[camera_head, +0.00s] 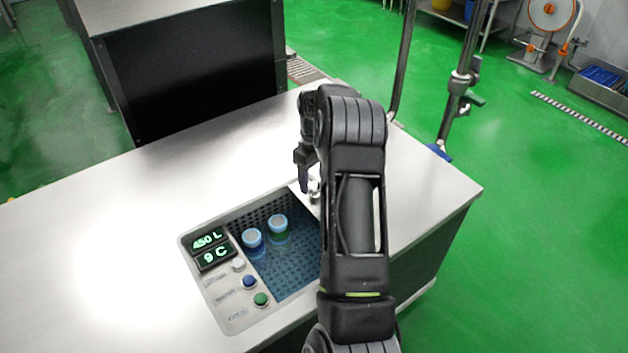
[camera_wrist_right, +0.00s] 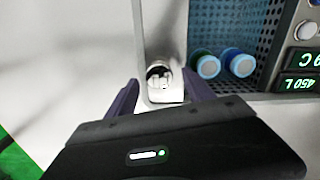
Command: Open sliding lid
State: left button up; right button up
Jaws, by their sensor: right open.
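The sliding lid (camera_wrist_right: 165,28) is a pale metal panel beside the dark perforated well (camera_wrist_right: 250,25) in the right wrist view. A small shiny knob (camera_wrist_right: 160,72) stands at its near end. My right gripper (camera_wrist_right: 161,88) is open, with one dark finger on each side of the knob; I cannot tell whether they touch it. In the head view my right gripper (camera_head: 308,178) points down at the well's far right corner, and my forearm hides much of the lid. The well (camera_head: 290,285) is partly uncovered. My left gripper is not in view.
The metal counter (camera_head: 130,220) is clear on the left. A dark cabinet (camera_head: 195,70) stands behind.

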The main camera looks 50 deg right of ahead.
notch_tip(320, 180, up, 7)
dwell(0.3)
dwell(0.5)
